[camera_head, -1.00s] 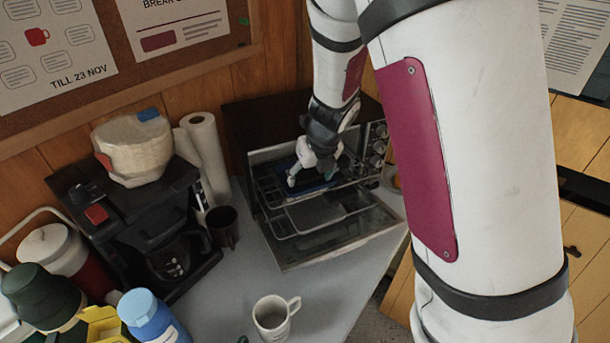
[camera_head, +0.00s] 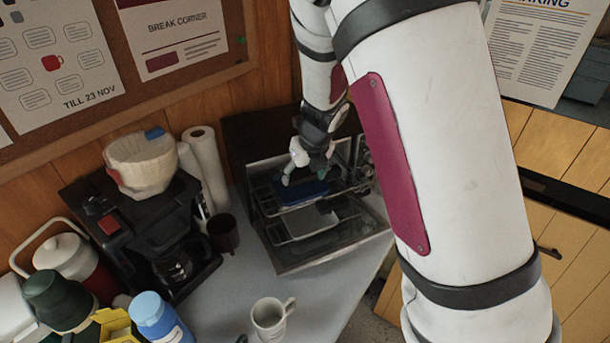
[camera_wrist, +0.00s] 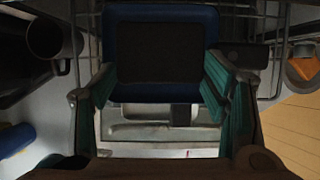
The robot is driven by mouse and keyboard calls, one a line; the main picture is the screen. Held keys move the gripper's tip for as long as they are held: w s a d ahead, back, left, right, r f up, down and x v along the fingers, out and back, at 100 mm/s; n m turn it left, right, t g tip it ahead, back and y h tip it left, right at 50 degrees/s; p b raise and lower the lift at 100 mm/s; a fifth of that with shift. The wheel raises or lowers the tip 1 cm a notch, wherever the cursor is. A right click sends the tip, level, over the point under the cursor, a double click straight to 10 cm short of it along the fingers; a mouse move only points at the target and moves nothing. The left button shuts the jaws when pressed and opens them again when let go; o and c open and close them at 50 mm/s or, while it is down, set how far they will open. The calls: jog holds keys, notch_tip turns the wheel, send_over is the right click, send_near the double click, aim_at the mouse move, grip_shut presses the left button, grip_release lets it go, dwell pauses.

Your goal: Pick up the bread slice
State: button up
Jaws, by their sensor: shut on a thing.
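The only slice-like thing in view is a flat blue-edged slab with a dark middle, taken as the bread slice (camera_wrist: 150,92). It also shows as a blue patch in the head view (camera_head: 303,192), over the wire rack of the open toaster oven (camera_head: 300,265). My gripper (camera_wrist: 160,78) has its teal-padded fingers at the slab's two sides and is shut on it. In the head view my gripper (camera_head: 304,172) is inside the oven's open front. Whether the slab touches the rack cannot be told.
The oven door hangs open over the grey counter. To the left stand a dark mug (camera_head: 223,232), a paper towel roll (camera_head: 207,165) and a coffee maker (camera_head: 165,235). A white mug (camera_head: 271,318) stands in front. The counter between is clear.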

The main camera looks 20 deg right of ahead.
jog(key=s+r, duration=0.1)
jog(key=s, duration=1.5)
jog(key=shift+d+r+p, duration=0.25)
jog(key=shift+p, duration=0.2)
